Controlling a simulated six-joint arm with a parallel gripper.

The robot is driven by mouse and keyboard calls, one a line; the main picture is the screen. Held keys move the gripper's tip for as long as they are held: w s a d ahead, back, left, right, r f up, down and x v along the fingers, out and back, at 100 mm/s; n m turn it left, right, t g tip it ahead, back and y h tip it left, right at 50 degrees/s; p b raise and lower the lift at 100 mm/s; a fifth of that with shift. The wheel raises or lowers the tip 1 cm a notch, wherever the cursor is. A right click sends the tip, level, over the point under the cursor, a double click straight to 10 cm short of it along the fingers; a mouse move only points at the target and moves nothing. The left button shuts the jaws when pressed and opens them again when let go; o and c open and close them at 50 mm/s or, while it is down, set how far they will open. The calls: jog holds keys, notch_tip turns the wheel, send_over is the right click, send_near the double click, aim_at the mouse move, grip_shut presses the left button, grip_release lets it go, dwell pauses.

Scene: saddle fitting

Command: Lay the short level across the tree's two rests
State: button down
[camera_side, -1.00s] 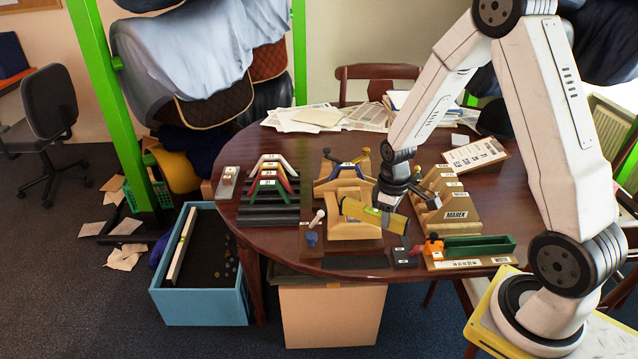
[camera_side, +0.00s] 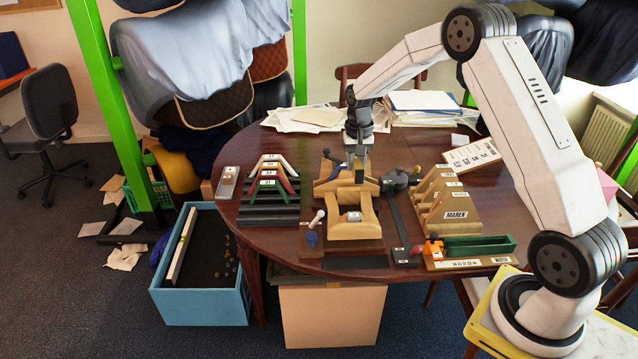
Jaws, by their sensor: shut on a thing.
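The wooden saddle tree (camera_side: 352,231) stands on a dark board near the table's front, with a front arch and a back arch. My gripper (camera_side: 360,176) points down over the back arch, its jaws shut. The short level in it is mostly hidden by the fingers and hard to tell from the wood. I cannot tell whether it touches the rests. A small pale silvery piece (camera_side: 353,217) shows on top of the front arch.
Left of the tree is a rack of coloured arches (camera_side: 272,186). Right are a dark knobbed tool (camera_side: 400,180), a wooden stepped block (camera_side: 448,207) and a green tray (camera_side: 480,245). Papers (camera_side: 318,118) lie behind. A blue bin (camera_side: 207,308) stands on the floor.

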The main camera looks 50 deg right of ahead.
jog(key=shift+w+d+r, duration=0.1)
jog(key=shift+w, duration=0.1)
jog(key=shift+f, duration=0.2)
notch_tip(320, 180, down, 7)
dwell(1.0)
jog(key=shift+s+a+f, duration=0.1)
jog(key=shift+f, duration=0.9)
jog(key=shift+s+a+f, duration=0.1)
jog(key=shift+f, duration=0.9)
dwell(3.4)
grip_release()
dwell(0.5)
